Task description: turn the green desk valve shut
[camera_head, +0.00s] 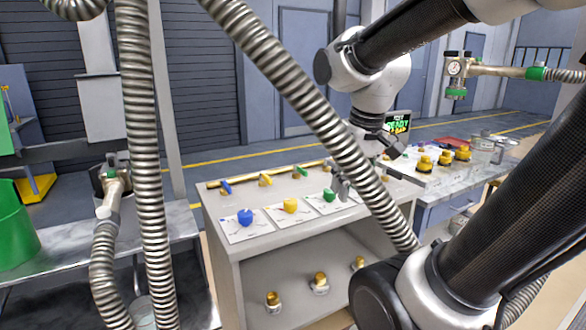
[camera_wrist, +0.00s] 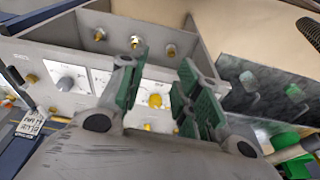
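A green knob (camera_head: 329,195) stands on a white dial plate on the grey desk (camera_head: 238,262), right of a yellow knob (camera_head: 290,205) and a blue knob (camera_head: 245,217). A small green handle (camera_head: 299,171) sits on the rail behind. My gripper is over the right part of the desk, with one finger (camera_head: 341,187) just right of the green knob in the picture. In the wrist view my gripper (camera_wrist: 160,88) is open, its green-padded fingers apart. A yellow knob (camera_wrist: 155,100) shows between them. The green knob cannot be made out there. Contact with it cannot be told.
Ribbed hoses (camera_head: 300,95) cross the head view and hide part of my gripper. Several yellow-capped items (camera_head: 425,163) stand on the right bench. A green bin (camera_head: 15,225) is at left. Brass fittings (camera_head: 320,284) sit on the shelf below the desk top.

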